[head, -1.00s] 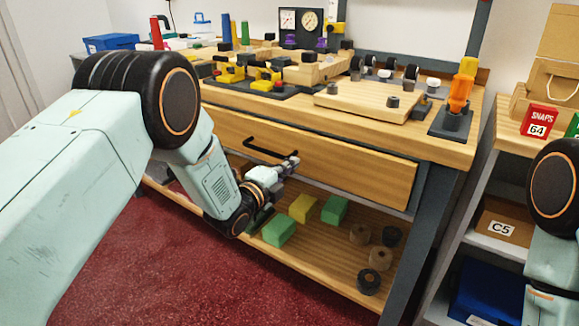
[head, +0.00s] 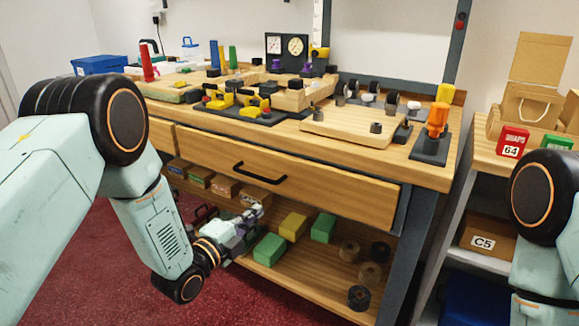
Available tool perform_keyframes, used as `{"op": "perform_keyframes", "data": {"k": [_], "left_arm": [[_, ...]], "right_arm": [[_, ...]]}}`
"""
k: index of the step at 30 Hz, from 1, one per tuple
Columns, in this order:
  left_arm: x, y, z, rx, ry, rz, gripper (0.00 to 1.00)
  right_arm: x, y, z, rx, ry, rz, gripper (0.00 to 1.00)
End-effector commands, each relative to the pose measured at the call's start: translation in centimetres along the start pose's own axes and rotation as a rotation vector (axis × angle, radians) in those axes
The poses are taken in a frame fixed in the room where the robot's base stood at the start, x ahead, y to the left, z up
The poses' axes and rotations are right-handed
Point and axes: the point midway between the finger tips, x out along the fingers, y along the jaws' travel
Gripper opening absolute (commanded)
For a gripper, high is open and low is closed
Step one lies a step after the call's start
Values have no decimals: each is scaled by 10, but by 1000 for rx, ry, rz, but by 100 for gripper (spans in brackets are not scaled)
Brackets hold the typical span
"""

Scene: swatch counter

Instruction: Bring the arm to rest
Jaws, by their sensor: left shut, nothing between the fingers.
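My left arm comes in from the left. Its gripper (head: 250,219) is shut and empty, low in front of the workbench. It is below the black drawer handle (head: 260,173) and apart from it. The wooden drawer (head: 330,185) looks closed. In the picture the gripper overlaps the front of the lower shelf, near a green block (head: 269,249); I cannot tell the exact gap. Only a joint and link of my right arm show at the right edge; its gripper is out of the picture.
The lower shelf (head: 315,268) holds green and yellow blocks, dark rolls (head: 358,297) and small boxes (head: 225,186). The bench top (head: 430,172) carries fixtures and an orange-yellow tool (head: 437,120). A side shelf with a C5 box (head: 487,240) stands right. Red floor (head: 105,270) is open in front.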

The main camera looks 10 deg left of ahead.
Motion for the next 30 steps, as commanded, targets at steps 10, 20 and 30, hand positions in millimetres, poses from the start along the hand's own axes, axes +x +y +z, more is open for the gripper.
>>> {"op": "perform_keyframes", "data": {"k": [10, 20, 30], "left_arm": [[-75, 107, 7, -786, -347, 376, 0], [-262, 195, -38, -1409, -1067, 681, 0], [-407, 189, -90, -1470, -1523, 850, 0]], "right_arm": [[-4, 0, 0, 0, 0, 0, 40], [-23, 0, 0, 0, 0, 0, 40], [-45, 0, 0, 0, 0, 0, 40]]}}
